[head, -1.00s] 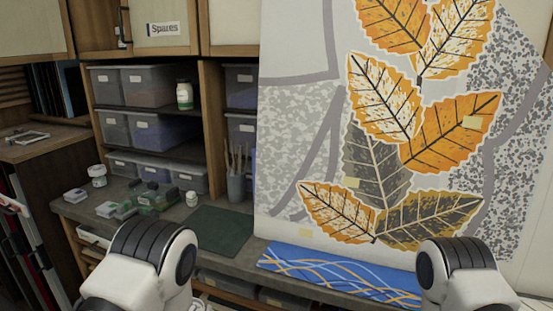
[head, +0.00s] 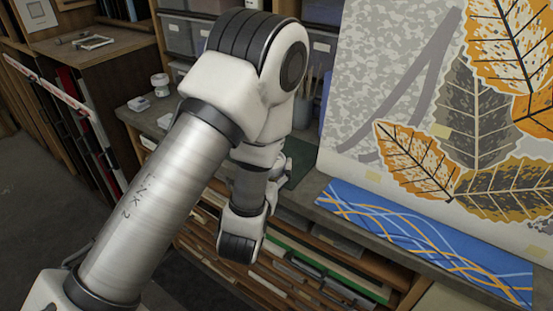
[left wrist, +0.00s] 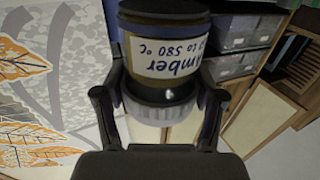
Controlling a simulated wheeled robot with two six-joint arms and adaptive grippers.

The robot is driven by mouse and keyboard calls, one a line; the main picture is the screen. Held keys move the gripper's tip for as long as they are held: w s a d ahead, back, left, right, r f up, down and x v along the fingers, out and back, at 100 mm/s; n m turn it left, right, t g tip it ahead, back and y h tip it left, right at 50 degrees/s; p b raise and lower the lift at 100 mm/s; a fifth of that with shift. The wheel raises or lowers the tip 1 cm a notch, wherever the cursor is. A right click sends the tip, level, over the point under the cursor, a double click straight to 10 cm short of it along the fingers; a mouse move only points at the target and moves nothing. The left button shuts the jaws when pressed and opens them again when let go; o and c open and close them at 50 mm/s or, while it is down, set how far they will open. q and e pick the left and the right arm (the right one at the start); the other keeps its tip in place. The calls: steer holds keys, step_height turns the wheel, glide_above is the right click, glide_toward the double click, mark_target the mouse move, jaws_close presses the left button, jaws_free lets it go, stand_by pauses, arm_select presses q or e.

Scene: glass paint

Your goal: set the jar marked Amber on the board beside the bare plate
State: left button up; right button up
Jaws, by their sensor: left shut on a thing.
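The jar marked Amber (left wrist: 167,62) fills the top middle of the left wrist view, its label upside down and its pale ridged lid towards the bottom of the picture. My left gripper (left wrist: 163,95) is shut on it, one dark finger on each side. In the head view my left arm stands large in the middle and hides the gripper and jar. A dark green mat (head: 303,168) on the bench shows only in part behind the arm; I cannot tell whether it is the board. No bare plate can be made out. My right gripper is out of view.
A big leaf-patterned panel (head: 400,90) stands at the back right, with a blue patterned strip (head: 420,240) before it. A small white-lidded jar (head: 160,84) stands on the bench at left. Grey bins (head: 183,38) fill the shelves. Sheets are racked below the bench.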

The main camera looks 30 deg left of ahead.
arm_select(q)
steer(key=w+b, duration=0.1)
steer(key=b, duration=0.1)
steer(key=w+f+b, duration=0.1)
steer(key=b, duration=0.2)
steer(key=shift+a+f, duration=0.2)
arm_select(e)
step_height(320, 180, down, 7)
arm_select(q)
steer(key=shift+w+a+r+p, duration=0.25)
steer(key=shift+r+p, duration=0.15)
steer(key=shift+p, duration=0.15)
steer(key=shift+w+a+r+p, duration=0.15)
steer(key=shift+w+r+p, duration=0.1)
steer(key=shift+r+p, duration=0.2)
steer(key=w+a+f+p, duration=0.1)
steer(key=w, duration=0.1)
steer(key=w+a+f+p, duration=0.1)
steer(key=w+a+f, duration=0.1)
steer(key=w, duration=0.1)
steer(key=w+a+f+p, duration=0.1)
steer(key=w+f+p, duration=0.1)
steer(key=w, duration=0.1)
steer(key=shift+a, duration=0.2)
steer(key=shift+w+f, duration=0.1)
steer(key=shift+f, duration=0.05)
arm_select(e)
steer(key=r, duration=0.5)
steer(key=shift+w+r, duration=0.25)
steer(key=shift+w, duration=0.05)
